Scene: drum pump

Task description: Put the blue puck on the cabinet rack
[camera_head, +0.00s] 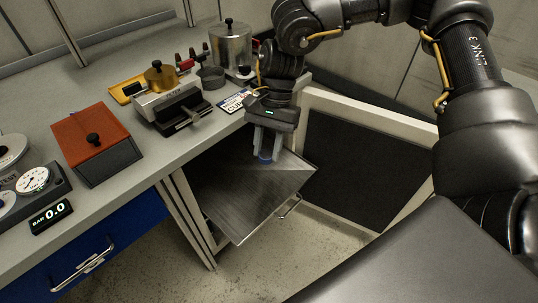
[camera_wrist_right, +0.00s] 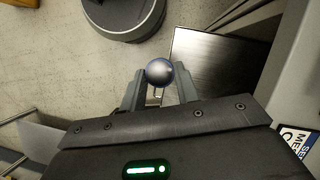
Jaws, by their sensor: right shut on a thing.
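My right gripper (camera_head: 267,148) points down over the cabinet, its fingers shut on the blue puck (camera_head: 265,157). In the right wrist view, the puck (camera_wrist_right: 159,72) shows as a rounded, shiny bluish-grey top between the fingertips (camera_wrist_right: 159,88). The cabinet rack (camera_head: 250,205) is a flat grey metal shelf sticking out of the cabinet under the bench. The puck shows over the rack's back part in the head view; I cannot tell whether it touches the rack. The rack also shows in the right wrist view (camera_wrist_right: 215,70). My left gripper is not in view.
An open cabinet door (camera_head: 365,160) with a dark panel stands right of the rack. The bench top (camera_head: 150,165) holds an orange box (camera_head: 95,140), a grey clamp device (camera_head: 172,105), a metal pot (camera_head: 231,48) and gauges (camera_head: 32,180). A blue drawer (camera_head: 75,262) is below.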

